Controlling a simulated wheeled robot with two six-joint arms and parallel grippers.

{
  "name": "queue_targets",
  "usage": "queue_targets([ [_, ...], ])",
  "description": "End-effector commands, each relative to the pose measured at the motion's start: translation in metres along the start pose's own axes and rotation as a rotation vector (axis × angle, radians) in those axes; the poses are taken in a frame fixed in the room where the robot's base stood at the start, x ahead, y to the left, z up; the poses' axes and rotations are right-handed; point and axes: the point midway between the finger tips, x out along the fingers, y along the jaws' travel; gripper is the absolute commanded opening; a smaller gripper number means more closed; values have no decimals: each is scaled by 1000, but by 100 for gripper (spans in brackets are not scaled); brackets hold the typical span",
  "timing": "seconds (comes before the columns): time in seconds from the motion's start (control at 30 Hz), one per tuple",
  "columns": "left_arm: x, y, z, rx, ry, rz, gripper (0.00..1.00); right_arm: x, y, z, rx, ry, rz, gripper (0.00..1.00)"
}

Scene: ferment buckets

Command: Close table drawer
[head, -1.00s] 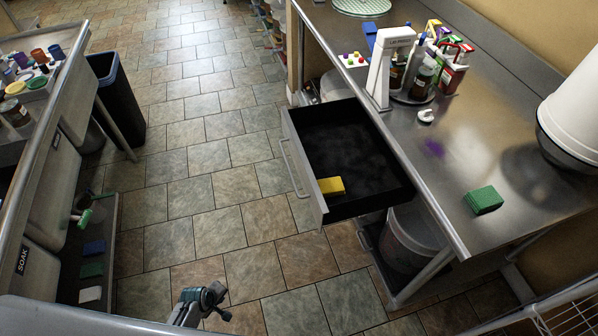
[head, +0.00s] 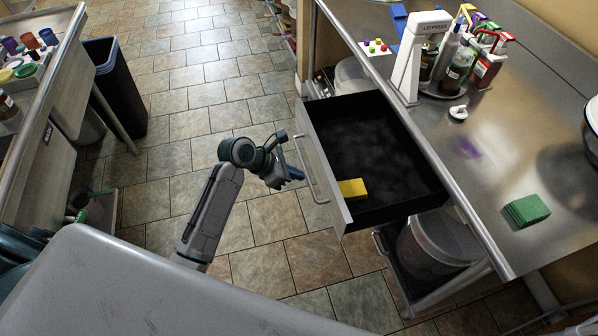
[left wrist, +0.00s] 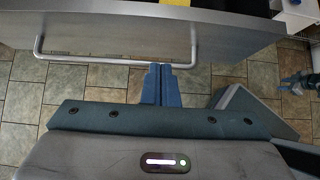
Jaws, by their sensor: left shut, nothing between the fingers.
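The table drawer (head: 322,172) is pulled out from under the steel table, its dark inside showing. A yellow sponge (head: 352,189) lies in its front corner. My left gripper (head: 299,173) is in front of the drawer's face, close to the bar handle (head: 304,168). In the left wrist view its blue fingers (left wrist: 161,68) are together and empty, their tips near the handle bar (left wrist: 120,62) and below the drawer front (left wrist: 150,35). Whether they touch the handle or face I cannot tell. My right gripper is not seen in the head view.
The steel table (head: 490,190) holds a green sponge (head: 527,210), a white dispenser (head: 421,55) and several bottles. A lidded bucket (head: 435,245) stands on the shelf below the drawer. A dark bin (head: 115,90) stands at left. Tiled floor between is clear.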

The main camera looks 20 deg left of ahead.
Motion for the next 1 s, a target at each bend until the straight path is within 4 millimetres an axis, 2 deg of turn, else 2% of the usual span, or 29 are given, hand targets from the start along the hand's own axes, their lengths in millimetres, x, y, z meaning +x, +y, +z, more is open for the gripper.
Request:
queue_targets([
  [0.2,41,0,2,-3,-2,-1,0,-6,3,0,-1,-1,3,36],
  [0.4,67,0,0,-1,1,0,0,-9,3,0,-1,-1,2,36],
  [0.6,76,1,0,2,1,2,0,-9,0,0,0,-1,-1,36],
  [1.0,75,2,1,2,1,2,0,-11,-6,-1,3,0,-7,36],
])
